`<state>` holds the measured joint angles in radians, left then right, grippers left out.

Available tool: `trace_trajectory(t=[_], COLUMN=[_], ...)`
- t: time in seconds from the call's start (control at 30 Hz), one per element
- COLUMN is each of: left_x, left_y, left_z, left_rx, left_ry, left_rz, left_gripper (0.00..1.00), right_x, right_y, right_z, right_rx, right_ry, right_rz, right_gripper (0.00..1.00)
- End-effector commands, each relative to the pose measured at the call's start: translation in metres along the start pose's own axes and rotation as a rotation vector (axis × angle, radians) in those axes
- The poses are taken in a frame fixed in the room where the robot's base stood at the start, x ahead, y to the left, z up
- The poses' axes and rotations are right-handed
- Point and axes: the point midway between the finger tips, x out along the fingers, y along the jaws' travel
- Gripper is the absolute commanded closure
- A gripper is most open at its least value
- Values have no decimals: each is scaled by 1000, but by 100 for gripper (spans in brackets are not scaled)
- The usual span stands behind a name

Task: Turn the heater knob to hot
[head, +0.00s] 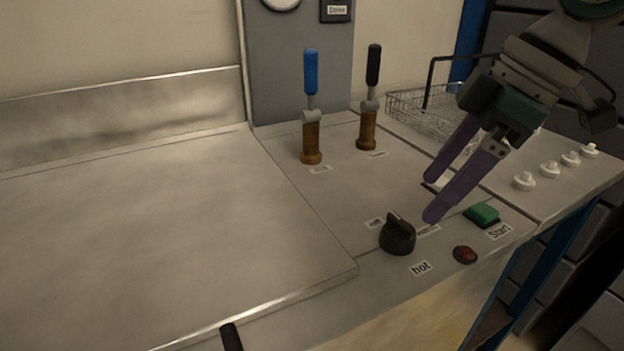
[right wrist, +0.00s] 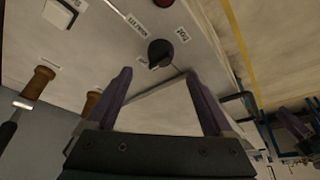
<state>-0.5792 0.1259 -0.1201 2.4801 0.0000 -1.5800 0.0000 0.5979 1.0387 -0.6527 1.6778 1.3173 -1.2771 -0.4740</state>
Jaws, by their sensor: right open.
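The heater knob (head: 397,236) is black and round, on the bench panel near its front edge. A "hot" label (head: 421,267) lies in front of it, and a small label (head: 375,223) lies behind it to the left. The light mark on the knob points toward the back, away from "hot". My right gripper (head: 431,199) is open and empty, its purple fingers above the panel behind and right of the knob. In the right wrist view the knob (right wrist: 160,52) lies beyond the gap between the fingertips (right wrist: 158,74), not touched. My left gripper is not in view.
A green start button (head: 483,214) and a red button (head: 465,255) sit right of the knob. Blue-handled (head: 311,75) and black-handled (head: 373,68) levers stand behind. A wire basket (head: 420,108) and several white knobs (head: 550,169) are at right. The metal top (head: 150,240) at left is clear.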

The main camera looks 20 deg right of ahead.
Motion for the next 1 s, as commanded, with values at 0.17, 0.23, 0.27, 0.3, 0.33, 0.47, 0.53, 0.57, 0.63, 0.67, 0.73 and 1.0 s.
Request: trace_trajectory(t=[0.17,0.23,0.27,0.3,0.33,0.47,0.53,0.57,0.63,0.67,0.73,1.0], left_x=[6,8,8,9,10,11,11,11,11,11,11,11], left_y=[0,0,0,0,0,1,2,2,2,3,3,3], left_z=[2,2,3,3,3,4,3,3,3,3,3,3], left_rx=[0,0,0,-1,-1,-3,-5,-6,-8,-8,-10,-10], left_ry=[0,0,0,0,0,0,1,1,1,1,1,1], left_rz=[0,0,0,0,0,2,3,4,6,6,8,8], left_gripper=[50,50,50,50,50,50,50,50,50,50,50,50], right_x=[38,50,54,59,63,72,74,74,74,74,74,73], right_y=[-1,-1,-1,-1,-1,-1,-1,-1,-1,-1,-1,-1], right_z=[0,0,0,0,0,0,0,0,0,0,0,0], right_rx=[2,2,1,1,0,0,1,0,0,0,0,0], right_ry=[0,0,0,-1,0,-1,-1,-1,-1,-1,-1,-1], right_rz=[-4,-3,-3,-2,-2,-1,-1,-1,0,0,0,-1], right_gripper=[13,13,13,13,13,13,13,13,13,13,13,41])
